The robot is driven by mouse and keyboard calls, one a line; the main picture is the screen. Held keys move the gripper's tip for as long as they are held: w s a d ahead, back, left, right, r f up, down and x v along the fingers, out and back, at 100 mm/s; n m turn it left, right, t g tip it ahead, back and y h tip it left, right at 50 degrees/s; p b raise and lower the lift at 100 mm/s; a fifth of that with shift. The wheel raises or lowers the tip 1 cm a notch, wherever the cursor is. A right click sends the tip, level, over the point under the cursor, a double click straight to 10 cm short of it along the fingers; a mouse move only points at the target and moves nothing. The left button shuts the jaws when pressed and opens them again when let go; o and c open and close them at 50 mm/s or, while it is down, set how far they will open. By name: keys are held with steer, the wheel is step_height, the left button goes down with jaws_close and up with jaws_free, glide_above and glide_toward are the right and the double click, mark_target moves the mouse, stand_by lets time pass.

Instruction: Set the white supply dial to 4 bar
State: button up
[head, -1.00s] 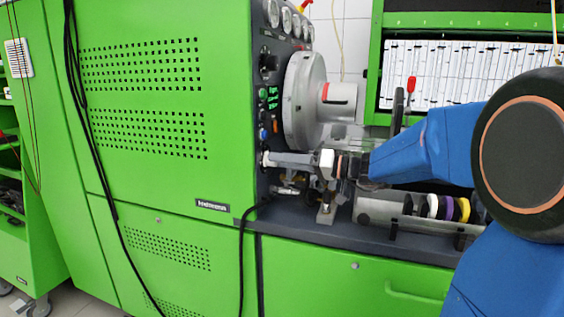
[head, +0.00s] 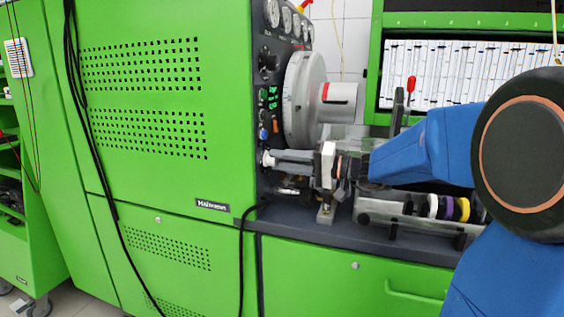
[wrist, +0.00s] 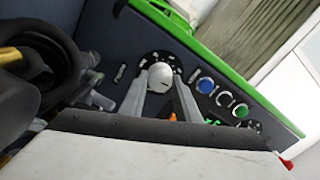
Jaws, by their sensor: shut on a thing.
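The white supply dial (wrist: 161,77) sits on the dark control panel in the wrist view, with a dark mark on its face and a dark scale ring around it. My gripper (wrist: 162,85) is shut on the dial, one finger on each side. In the head view the dial shows as a small white knob (head: 267,158) low on the panel's side face, with my gripper (head: 275,160) reaching it from the right. The scale figures are too small to read, so I cannot tell the dial's setting.
A blue button (wrist: 205,85) and a green button (wrist: 242,111) lie right of the dial. Dark hoses and fittings (wrist: 40,60) are close on the left. A large grey flywheel (head: 305,100) stands above my gripper in the head view. A black cable (head: 243,250) hangs below.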

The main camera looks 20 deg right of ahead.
steer(key=o, duration=1)
steer(key=shift+o, duration=0.2)
step_height(320, 180, up, 10)
steer(key=shift+d, duration=0.1)
